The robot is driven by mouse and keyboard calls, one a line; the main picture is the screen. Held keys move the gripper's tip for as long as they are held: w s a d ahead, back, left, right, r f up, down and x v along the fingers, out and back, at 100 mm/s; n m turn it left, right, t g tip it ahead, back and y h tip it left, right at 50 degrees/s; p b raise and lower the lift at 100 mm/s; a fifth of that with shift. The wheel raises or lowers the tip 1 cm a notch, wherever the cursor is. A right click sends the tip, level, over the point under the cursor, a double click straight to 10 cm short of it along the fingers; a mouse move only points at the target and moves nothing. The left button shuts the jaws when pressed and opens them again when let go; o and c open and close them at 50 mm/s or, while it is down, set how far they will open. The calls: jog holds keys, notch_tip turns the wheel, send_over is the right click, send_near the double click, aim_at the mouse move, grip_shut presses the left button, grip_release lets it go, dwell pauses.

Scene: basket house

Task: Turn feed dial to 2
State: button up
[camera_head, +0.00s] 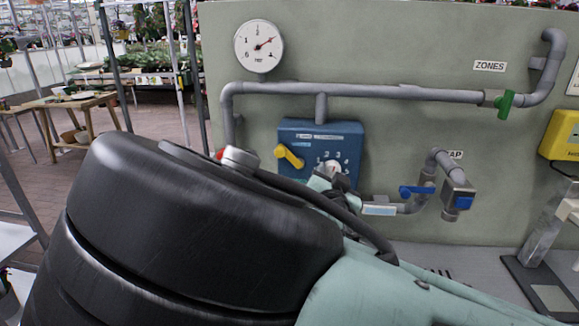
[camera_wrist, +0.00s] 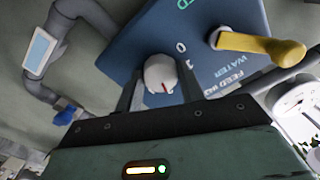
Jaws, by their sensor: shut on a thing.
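The feed dial (camera_wrist: 160,74) is a small white round knob with a red mark, on a blue box (camera_wrist: 140,47). In the wrist view my gripper (camera_wrist: 158,84) has its dark fingers on both sides of the dial, shut on it. The red mark points down and slightly right, past the printed 0 and 1. The figure it points toward is hidden by my gripper. In the head view the dial (camera_head: 333,168) shows partly behind my gripper (camera_head: 324,178), with several figures around it. The mark cannot be read there.
A yellow lever (camera_head: 289,156) sits left of the dial on the same box. A blue-handled valve (camera_head: 416,190) and tap (camera_head: 459,200) are to the right. Grey pipe (camera_head: 380,93) with a green handle (camera_head: 506,104) and a gauge (camera_head: 259,46) are above.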

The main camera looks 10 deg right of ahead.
jog(key=n, duration=0.3)
jog(key=shift+p, duration=0.35)
jog(key=shift+n+p, duration=0.45)
jog(key=shift+n, duration=1.55)
jog(key=shift+f, duration=0.1)
jog(key=o, duration=1)
jog(key=shift+c, duration=0.2)
